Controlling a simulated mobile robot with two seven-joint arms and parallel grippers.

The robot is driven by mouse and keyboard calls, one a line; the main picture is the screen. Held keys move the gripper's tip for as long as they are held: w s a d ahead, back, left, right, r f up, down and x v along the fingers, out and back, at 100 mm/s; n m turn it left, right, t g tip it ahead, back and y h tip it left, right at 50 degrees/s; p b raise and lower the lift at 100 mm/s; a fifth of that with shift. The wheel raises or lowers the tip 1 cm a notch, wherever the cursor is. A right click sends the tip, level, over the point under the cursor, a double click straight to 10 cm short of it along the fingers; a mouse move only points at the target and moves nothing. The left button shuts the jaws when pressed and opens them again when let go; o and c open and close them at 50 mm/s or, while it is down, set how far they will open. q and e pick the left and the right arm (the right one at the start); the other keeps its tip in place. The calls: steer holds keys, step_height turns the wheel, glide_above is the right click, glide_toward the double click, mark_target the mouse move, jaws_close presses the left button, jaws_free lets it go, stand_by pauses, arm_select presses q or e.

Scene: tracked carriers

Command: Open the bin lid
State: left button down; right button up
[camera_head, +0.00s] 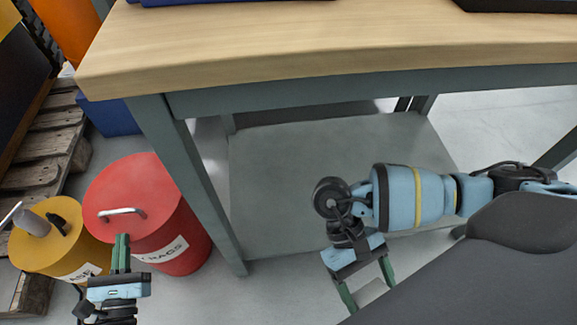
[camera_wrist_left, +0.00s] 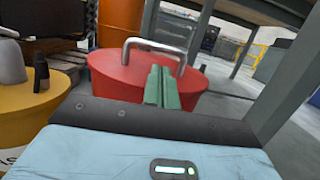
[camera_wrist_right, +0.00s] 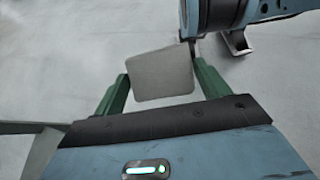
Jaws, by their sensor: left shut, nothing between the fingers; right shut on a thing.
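The red bin (camera_head: 165,245) stands left of the workbench, with a white label reading "RAGS". Its round red lid (camera_head: 130,185) lies flat on top and looks closed. A silver bar handle (camera_head: 122,212) is on the lid; it also shows in the left wrist view (camera_wrist_left: 155,45). My left gripper (camera_head: 122,238) is shut and empty, its green fingers pointing at the lid just on the near side of the handle. Whether they touch the lid is unclear. My right gripper (camera_head: 365,283) is shut on a small grey flat piece (camera_wrist_right: 160,74), below the bench, away from the bin.
A yellow can (camera_head: 50,245) stands close left of the red bin. The wooden-topped workbench (camera_head: 300,45) has a leg (camera_head: 190,180) just right of the bin and a grey lower shelf (camera_head: 290,170). A wooden pallet (camera_head: 45,150) lies at the far left.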

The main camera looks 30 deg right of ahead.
mark_target(123, 230)
arm_select(q)
steer(key=shift+x, duration=1.85)
arm_select(e)
steer(key=shift+f, duration=0.35)
